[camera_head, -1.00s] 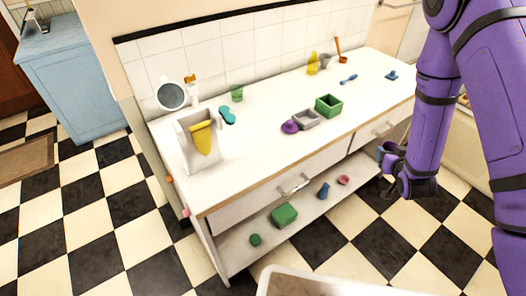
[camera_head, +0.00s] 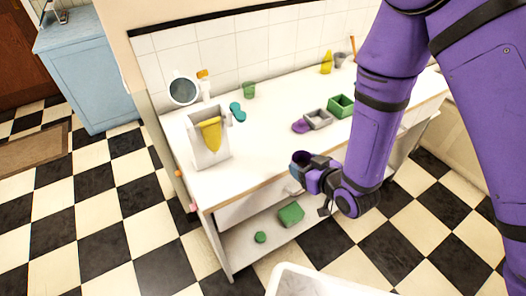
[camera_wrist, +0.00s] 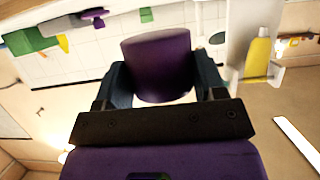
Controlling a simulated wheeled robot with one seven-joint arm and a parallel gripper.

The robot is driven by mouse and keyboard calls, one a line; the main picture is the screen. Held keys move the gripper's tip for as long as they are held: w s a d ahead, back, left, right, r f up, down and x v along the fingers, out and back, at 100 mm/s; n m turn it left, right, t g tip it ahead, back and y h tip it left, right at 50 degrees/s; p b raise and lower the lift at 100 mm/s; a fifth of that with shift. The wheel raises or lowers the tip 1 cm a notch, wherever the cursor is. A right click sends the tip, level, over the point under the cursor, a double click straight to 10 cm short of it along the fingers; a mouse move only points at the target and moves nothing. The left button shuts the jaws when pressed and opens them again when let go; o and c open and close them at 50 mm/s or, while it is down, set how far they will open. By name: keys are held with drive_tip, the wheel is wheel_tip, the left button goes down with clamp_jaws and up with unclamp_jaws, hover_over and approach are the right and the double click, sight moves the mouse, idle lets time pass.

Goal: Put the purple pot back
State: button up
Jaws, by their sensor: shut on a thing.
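The purple pot (camera_wrist: 158,62) is a dark purple cylinder between the two fingers of my gripper (camera_wrist: 161,76) in the wrist view. My gripper is shut on it. In the head view the pot (camera_head: 299,158) shows dark and small at the end of my gripper (camera_head: 304,168). It is in front of the counter's front edge, clear of the surface. My arm hides part of the counter's right side.
The white counter (camera_head: 262,150) carries a purple item (camera_head: 300,126), a grey box (camera_head: 318,119), a green box (camera_head: 341,105), and a white holder (camera_head: 208,150) with a yellow piece. Green items (camera_head: 291,213) lie on the lower shelf. The counter's front middle is clear.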

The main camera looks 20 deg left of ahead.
drive_tip(key=shift+a, duration=0.5)
hover_over(265, 155)
drive_tip(key=shift+f, duration=2.5)
drive_tip(key=shift+f, duration=0.1)
drive_tip(key=o, duration=0.9)
